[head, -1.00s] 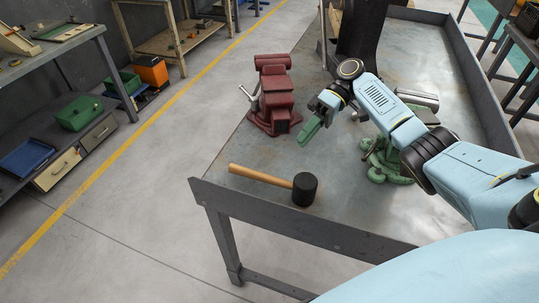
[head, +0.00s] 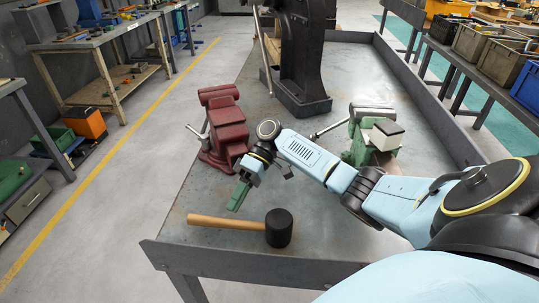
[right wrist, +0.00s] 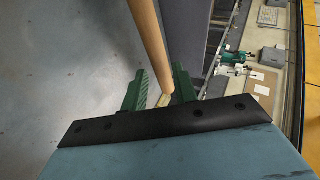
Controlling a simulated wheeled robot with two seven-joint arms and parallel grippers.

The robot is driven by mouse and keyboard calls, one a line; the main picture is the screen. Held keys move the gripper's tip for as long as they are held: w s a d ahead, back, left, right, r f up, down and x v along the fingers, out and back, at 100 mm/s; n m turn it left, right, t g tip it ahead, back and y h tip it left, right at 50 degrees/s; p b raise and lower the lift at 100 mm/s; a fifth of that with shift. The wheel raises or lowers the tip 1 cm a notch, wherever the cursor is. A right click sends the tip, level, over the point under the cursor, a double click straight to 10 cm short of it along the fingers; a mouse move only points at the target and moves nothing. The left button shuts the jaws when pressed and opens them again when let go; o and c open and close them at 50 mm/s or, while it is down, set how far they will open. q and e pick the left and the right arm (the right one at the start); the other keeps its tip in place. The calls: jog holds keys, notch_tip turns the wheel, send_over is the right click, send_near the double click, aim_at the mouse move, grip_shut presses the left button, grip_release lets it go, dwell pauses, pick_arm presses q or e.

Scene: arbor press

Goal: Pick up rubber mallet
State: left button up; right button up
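The rubber mallet lies on the metal bench near its front-left edge in the head view. Its black head (head: 279,228) is on the right and its wooden handle (head: 222,222) points left. My right gripper (head: 238,196) is just beyond the handle in the picture, with green fingers pointing down toward it. In the right wrist view the fingers (right wrist: 161,72) are apart. A wooden rod (right wrist: 148,38), which looks like the handle, appears between and beyond them; whether it touches them I cannot tell. The mallet head is not visible there. My left gripper is out of view.
A red vise (head: 222,125) stands close behind my right gripper. A green vise (head: 356,150) with a pale block is to the right of my forearm. A black press (head: 303,55) stands at the back of the bench (head: 195,262). Bare bench top surrounds the mallet.

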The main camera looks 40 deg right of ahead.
aim_at(227, 223)
jog(key=shift+p+x, duration=0.4)
jog(key=shift+x, duration=2.55)
jog(key=shift+s+d, duration=0.15)
jog(key=shift+s, duration=0.05)
grip_shut()
